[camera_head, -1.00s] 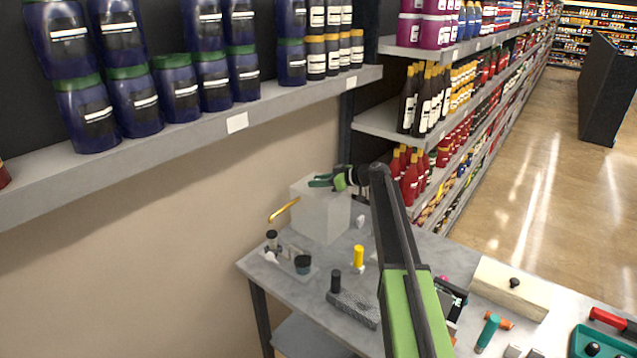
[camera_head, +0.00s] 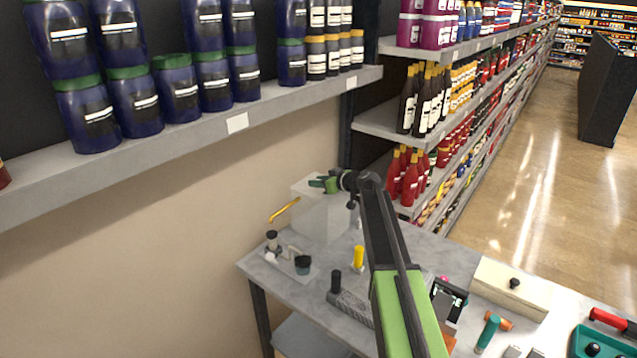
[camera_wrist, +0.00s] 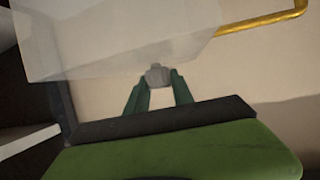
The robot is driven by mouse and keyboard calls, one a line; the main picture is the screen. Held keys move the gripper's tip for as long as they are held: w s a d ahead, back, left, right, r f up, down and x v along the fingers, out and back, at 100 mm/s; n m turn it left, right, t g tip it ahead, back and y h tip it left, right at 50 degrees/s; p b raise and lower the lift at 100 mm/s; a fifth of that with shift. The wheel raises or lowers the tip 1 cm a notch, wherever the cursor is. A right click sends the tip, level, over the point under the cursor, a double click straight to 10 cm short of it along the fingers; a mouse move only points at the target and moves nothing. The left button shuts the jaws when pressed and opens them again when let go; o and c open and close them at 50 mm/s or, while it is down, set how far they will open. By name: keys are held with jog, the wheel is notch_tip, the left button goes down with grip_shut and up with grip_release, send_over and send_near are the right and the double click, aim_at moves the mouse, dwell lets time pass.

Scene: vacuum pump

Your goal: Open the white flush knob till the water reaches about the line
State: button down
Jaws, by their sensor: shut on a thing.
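A pale, see-through box-like tank (camera_head: 318,217) stands at the back left of the workbench, against the wall. It also shows at the upper left of the wrist view (camera_wrist: 100,40). My gripper (camera_head: 320,183) is at the tank's top in the head view, partly overlapping it. In the wrist view my gripper (camera_wrist: 158,88) has its two green fingers close around a small greyish-white knob (camera_wrist: 157,75) at the tank's edge, and is shut on it. I cannot make out a water level or a line on the tank.
A gold pipe (camera_head: 285,210) sticks out left of the tank. Small fittings, a yellow-capped part (camera_head: 358,256) and a wooden block (camera_head: 510,288) lie on the grey workbench (camera_head: 430,247). A shelf of blue jars (camera_head: 180,88) hangs above; bottle shelves stand behind.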

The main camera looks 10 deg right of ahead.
jog(key=shift+s+m+t+h, duration=0.1)
jog(key=shift+m+t+h, duration=0.8)
jog(key=shift+m+h, duration=0.95)
jog(key=shift+h, duration=0.25)
jog(key=c, duration=1.1)
grip_release()
jog(key=p+v, duration=0.6)
jog(key=v, duration=1.1)
jog(key=shift+s+p, duration=0.15)
jog(key=shift+p, duration=0.15)
